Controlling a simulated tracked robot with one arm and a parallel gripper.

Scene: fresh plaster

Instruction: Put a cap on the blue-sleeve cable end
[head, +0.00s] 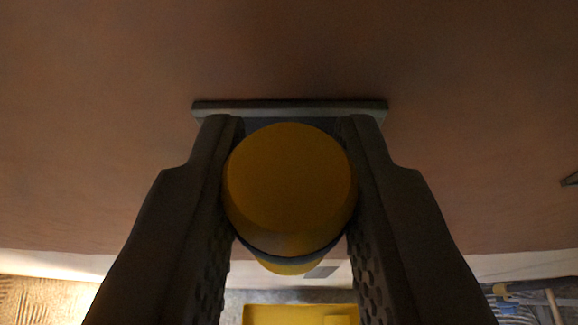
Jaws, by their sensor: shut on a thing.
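My gripper (289,165) is shut on a yellow rounded cap (289,190), which sits between its two dark, ridged fingers in the middle of the head view. A dark band and a smaller yellow part show at the cap's lower edge. Just beyond the fingertips is a dark grey rectangular box or frame (290,107) on the brown wall. The cap and fingers cover most of it. No blue-sleeve cable end is visible; whether it is hidden behind the cap I cannot tell.
The brown plaster wall (110,130) fills most of the view. A small dark fitting (570,180) is on it at the right edge. Below are a pale strip (60,264), a yellow container (285,314) and blurred items at the lower right.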

